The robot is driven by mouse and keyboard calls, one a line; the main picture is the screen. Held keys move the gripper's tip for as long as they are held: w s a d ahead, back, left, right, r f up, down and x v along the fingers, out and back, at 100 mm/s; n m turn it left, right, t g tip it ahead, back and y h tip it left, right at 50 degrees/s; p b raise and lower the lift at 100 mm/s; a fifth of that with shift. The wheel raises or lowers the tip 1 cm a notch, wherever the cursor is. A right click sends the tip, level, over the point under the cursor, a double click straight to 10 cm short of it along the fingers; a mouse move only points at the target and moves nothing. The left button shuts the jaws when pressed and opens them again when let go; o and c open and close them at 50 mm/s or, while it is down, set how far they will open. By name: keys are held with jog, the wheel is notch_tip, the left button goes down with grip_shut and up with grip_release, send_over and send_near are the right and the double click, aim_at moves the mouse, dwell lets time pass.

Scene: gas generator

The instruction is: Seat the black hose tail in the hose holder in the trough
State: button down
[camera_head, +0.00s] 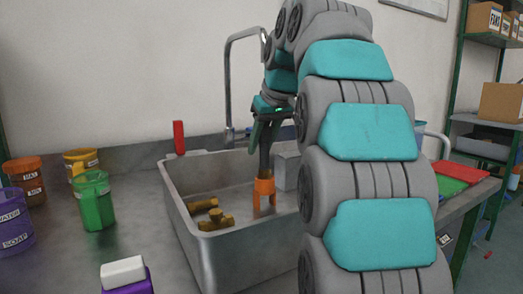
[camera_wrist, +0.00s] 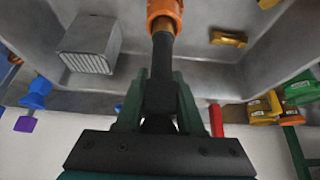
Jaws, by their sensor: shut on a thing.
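My gripper (camera_head: 265,138) is above the metal trough (camera_head: 178,196), pointing down, and is shut on the black hose tail (camera_head: 264,163). In the wrist view, the green fingers of my gripper (camera_wrist: 159,88) stand on either side of the black hose tail (camera_wrist: 162,62). The hose tail hangs roughly upright. Its lower end meets the top of the orange hose holder (camera_head: 264,190), which stands in the trough. The holder also shows at the top edge of the wrist view (camera_wrist: 164,10). How deep the hose end sits in it is hidden.
Brass fittings (camera_head: 213,217) lie in the trough's left part. A grey box with a grille (camera_wrist: 90,42) stands inside by the wall. A tap (camera_head: 229,90) rises behind the trough. Coloured containers (camera_head: 94,205) stand to the left. My arm hides the trough's right side.

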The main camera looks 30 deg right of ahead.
jog(key=shift+f, duration=0.75)
jog(key=shift+f, duration=0.2)
jog(key=shift+c, duration=2)
grip_release()
jog(key=shift+r, duration=0.15)
